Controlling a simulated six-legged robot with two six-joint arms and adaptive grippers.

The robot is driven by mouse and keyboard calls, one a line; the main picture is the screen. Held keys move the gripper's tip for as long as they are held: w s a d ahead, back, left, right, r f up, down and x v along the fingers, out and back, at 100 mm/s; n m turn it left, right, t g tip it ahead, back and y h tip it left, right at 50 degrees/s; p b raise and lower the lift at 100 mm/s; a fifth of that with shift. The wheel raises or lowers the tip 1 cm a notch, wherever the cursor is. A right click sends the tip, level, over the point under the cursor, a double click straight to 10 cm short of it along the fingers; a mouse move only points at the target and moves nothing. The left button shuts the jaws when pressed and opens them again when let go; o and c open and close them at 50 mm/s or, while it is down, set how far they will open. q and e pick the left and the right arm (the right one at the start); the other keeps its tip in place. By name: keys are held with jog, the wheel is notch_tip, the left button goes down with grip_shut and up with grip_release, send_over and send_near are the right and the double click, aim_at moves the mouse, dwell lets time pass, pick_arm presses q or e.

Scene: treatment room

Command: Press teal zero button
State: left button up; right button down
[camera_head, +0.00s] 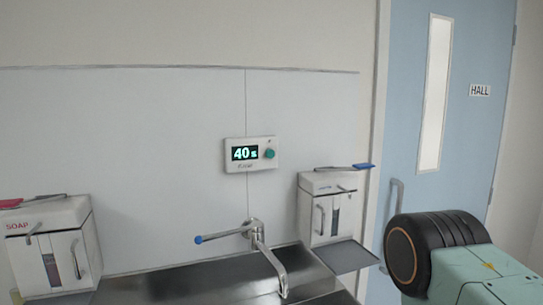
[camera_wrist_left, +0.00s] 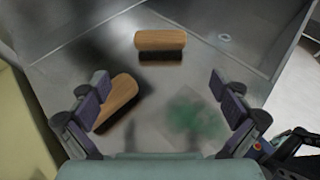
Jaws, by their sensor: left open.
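The teal round button (camera_head: 269,154) is on the right side of a white timer box (camera_head: 250,167) on the wall panel above the sink. The timer's display (camera_head: 244,153) reads "40 s" in pale teal digits. My left gripper (camera_wrist_left: 160,98) shows only in the left wrist view. Its two fingers are wide apart, with nothing held between them, over a grey metal surface. No gripper is near the button in the head view. My right gripper is not visible.
A steel sink (camera_head: 200,292) with a blue-tipped lever tap (camera_head: 253,234) lies below the timer. A soap dispenser (camera_head: 70,214) stands left, another dispenser (camera_head: 306,205) right. Two wooden-backed brushes (camera_wrist_left: 160,39) (camera_wrist_left: 117,101) and a green smear (camera_wrist_left: 196,118) are below my left gripper. A blue door (camera_head: 470,140) is right.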

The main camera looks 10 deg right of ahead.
pick_arm(q)
grip_shut()
dwell(0.9)
dwell(1.2)
